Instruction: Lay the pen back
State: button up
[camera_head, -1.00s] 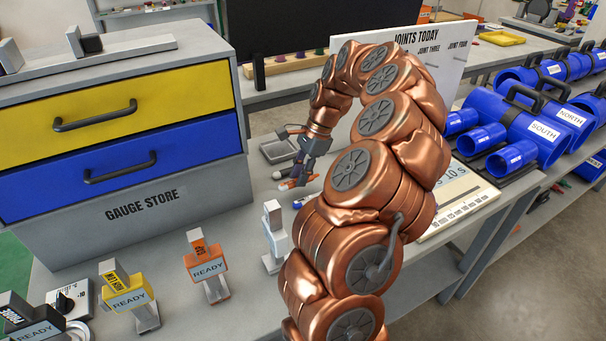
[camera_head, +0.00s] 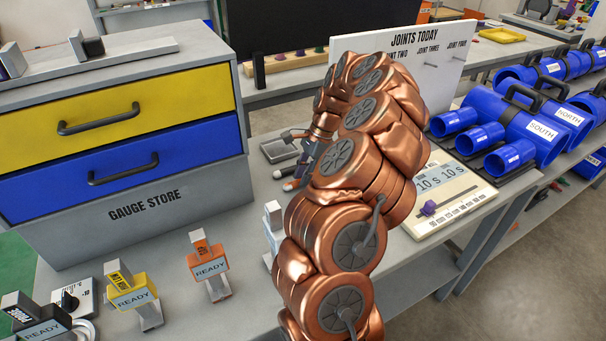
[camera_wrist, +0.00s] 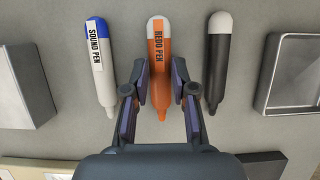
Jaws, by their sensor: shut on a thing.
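In the wrist view, the orange redo pen (camera_wrist: 158,72), with a white end, lies between my gripper's (camera_wrist: 160,72) two fingertips, which are shut on it. A white sound pen (camera_wrist: 103,70) with a blue end lies to its left, and a black pen (camera_wrist: 217,60) with a white end to its right. The three point the same way, spaced apart. Whether the redo pen touches the bench is unclear. In the head view my gripper (camera_head: 304,165) is mostly hidden behind my arm, with pen ends showing beside it.
A shallow grey tray (camera_wrist: 292,75) is right of the pens, and a grey block (camera_wrist: 24,88) is left. In the head view, the gauge store (camera_head: 140,200) stands left, a printed board (camera_head: 450,195) right, and tagged gauges such as the orange one (camera_head: 208,264) in front.

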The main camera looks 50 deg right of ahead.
jog(key=shift+f, duration=0.3)
jog(key=o, duration=0.9)
jog(key=shift+d, duration=0.1)
jog(key=v, duration=0.2)
jog(key=b+v, duration=0.1)
jog(key=v, duration=0.2)
jog(key=b+v, duration=0.1)
jog(key=v, duration=0.1)
jog(key=shift+s+a+r, duration=0.2)
jog(key=shift+a+r, duration=0.1)
jog(key=shift+r, duration=0.05)
